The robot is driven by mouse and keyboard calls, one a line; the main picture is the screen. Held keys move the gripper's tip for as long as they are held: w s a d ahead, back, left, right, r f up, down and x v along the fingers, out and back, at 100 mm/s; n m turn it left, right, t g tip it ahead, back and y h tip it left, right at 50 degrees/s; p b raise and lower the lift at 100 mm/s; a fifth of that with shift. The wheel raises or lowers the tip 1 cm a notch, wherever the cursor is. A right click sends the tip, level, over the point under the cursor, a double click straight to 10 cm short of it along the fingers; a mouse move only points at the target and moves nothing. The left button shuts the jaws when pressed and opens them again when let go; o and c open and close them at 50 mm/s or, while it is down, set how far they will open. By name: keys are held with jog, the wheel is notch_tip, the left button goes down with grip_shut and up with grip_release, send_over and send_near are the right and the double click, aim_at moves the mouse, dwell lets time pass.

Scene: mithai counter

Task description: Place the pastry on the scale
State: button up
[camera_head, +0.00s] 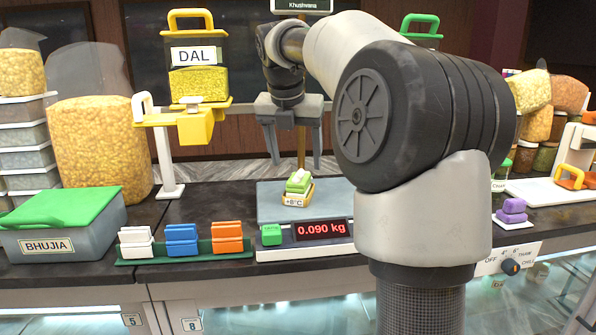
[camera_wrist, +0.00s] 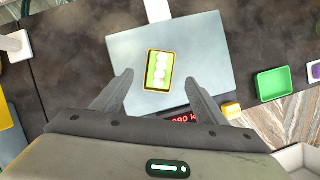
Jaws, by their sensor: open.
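The scale has a grey plate (camera_head: 268,200) and a red display (camera_head: 321,229) reading 0.090 kg. A small pastry (camera_head: 299,182), green and white in a yellow-edged tray marked +6°C, sits on the plate. In the wrist view the pastry (camera_wrist: 158,70) lies near the middle of the plate (camera_wrist: 205,50). My gripper (camera_head: 296,163) is open above the plate, its fingers pointing down and apart. In the wrist view my gripper (camera_wrist: 158,78) has its two fingers on either side, short of the pastry and not touching it.
A green-lidded BHUJIA box (camera_head: 62,222) stands at the left. A yellow stand holds the DAL container (camera_head: 198,70) left of my gripper. Purple items (camera_head: 512,210) lie at the right.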

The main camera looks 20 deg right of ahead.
jog(key=shift+v, duration=1.85)
jog(key=shift+a, duration=0.1)
